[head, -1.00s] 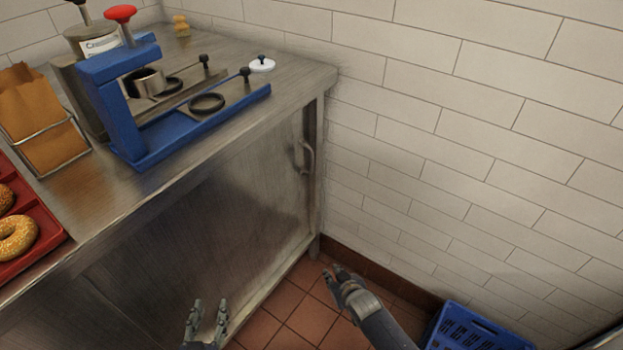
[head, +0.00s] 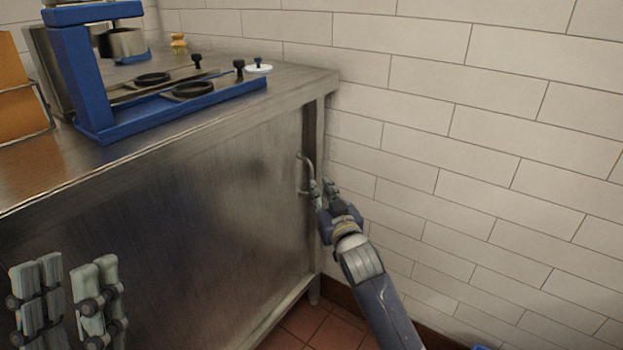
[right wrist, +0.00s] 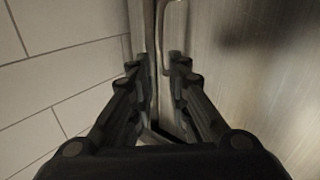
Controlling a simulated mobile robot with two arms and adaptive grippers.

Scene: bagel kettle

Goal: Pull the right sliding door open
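My right gripper (head: 322,187) is at the lower part of the handle. In the right wrist view the handle (right wrist: 163,25) runs down toward the space between the parted fingers (right wrist: 158,68); I cannot tell whether they touch it. My left gripper (head: 68,285) is open and empty in front of the counter at lower left.
A tiled wall (head: 480,150) stands close to the right of my right arm. The counter top (head: 290,78) carries a blue slicer-like device (head: 80,85) and small items. Red floor tiles (head: 320,325) show below.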

